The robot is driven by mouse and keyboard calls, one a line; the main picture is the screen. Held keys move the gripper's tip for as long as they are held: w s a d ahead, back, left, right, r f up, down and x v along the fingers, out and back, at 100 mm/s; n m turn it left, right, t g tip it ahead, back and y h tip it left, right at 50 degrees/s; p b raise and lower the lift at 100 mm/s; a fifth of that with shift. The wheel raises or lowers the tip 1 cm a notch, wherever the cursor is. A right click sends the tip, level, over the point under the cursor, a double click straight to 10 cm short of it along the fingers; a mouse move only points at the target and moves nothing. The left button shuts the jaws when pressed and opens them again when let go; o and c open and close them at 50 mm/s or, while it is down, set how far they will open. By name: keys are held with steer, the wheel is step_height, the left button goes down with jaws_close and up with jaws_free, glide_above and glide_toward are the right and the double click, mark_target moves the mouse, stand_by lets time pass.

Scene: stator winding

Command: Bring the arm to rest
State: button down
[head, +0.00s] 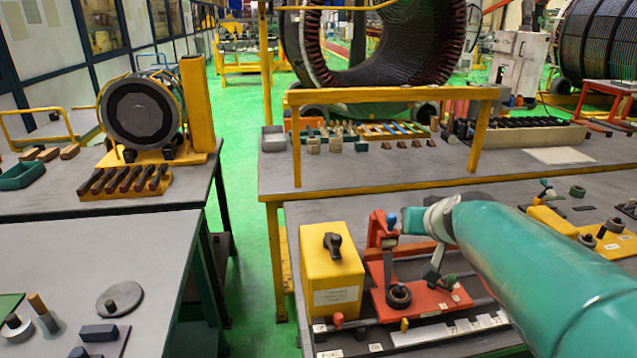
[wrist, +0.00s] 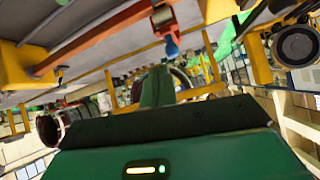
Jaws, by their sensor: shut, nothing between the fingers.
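My teal arm reaches in from the lower right of the head view, over the front bench. Its pale grey wrist end (head: 441,216) is above and beside a red fixture (head: 412,289); I cannot tell from this view whether they touch. In the wrist view my gripper (wrist: 158,80) shows as a dark green body with a lit strip and a narrow green part standing up from its middle. It is shut and empty. The wrist picture is turned over, with the bench top at its upper edge. The fingertips are hard to make out in the head view.
A yellow box (head: 331,277) stands left of the red fixture. A yellow frame (head: 390,95) crosses the bench behind the arm. A large stator (head: 388,45) stands farther back. A left bench (head: 95,255) has bare room, and green floor shows between the benches.

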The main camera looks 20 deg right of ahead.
steer(key=s+a+f+n+g+y, duration=0.1)
steer(key=a+n+y, duration=0.1)
steer(key=a, duration=0.7)
steer(key=s+a+f+n+g+y, duration=0.1)
steer(key=s+a+y, duration=0.1)
steer(key=a, duration=0.6)
steer(key=s+a+f+n+g, duration=0.2)
steer(key=s+a+f, duration=0.1)
steer(key=s+a, duration=0.5)
steer(key=shift+a+f, duration=0.3)
steer(key=shift+a, duration=0.05)
